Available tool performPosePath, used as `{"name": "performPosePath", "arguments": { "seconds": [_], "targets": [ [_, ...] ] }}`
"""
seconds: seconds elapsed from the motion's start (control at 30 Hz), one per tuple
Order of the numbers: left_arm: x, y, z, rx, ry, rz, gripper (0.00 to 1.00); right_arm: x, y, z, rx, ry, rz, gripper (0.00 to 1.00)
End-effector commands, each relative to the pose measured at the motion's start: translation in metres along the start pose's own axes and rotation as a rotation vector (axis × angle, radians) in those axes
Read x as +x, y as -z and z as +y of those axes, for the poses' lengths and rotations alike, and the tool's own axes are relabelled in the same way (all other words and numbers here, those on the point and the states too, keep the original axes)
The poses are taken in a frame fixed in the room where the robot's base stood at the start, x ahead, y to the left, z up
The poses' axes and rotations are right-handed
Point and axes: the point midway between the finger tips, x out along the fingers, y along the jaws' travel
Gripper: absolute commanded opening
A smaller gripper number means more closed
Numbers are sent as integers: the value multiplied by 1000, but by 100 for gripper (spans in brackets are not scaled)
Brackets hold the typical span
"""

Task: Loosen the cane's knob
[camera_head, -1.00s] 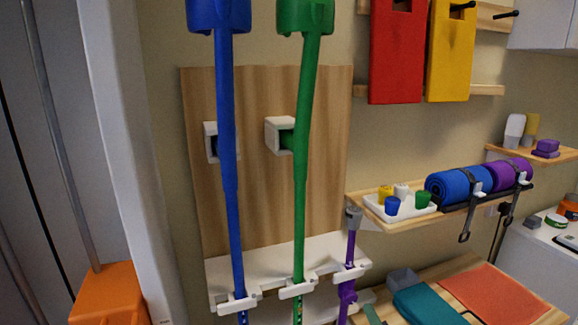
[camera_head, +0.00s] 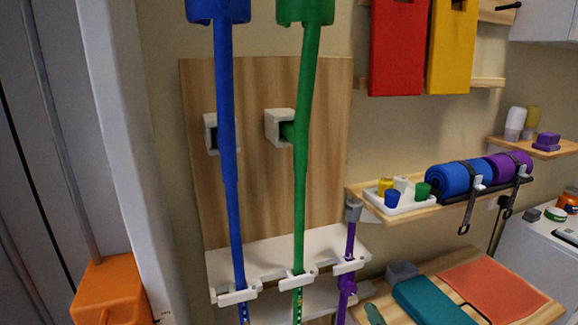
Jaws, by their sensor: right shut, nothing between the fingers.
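A purple cane (camera_head: 350,243) with a grey top (camera_head: 353,210) stands upright in the white rack, at the right of the wooden wall board. A purple bulge (camera_head: 347,284), perhaps its knob, shows just below the rack clip; the detail is too small to tell. The cane's lower end is cut off by the frame. A green crutch (camera_head: 301,175) and a blue crutch (camera_head: 229,175) stand to its left, held in clips of the same rack. I see neither of my grippers in the head view.
A white rack (camera_head: 262,258) crosses the wooden board (camera_head: 260,195). To the right, a wooden shelf (camera_head: 365,208) bears a small tray of coloured pieces and rolled mats (camera_head: 455,179). Below it is a table with a teal item (camera_head: 432,303). An orange object (camera_head: 108,290) stands lower left.

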Motion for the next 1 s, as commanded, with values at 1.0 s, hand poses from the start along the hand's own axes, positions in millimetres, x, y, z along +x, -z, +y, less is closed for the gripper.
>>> {"name": "performPosePath", "arguments": {
  "seconds": [1.0],
  "targets": [
    [23, -2, 0, 0, 0, 0, 0, 56, -4, -5, -197, -3, -26, 0]
  ]
}}
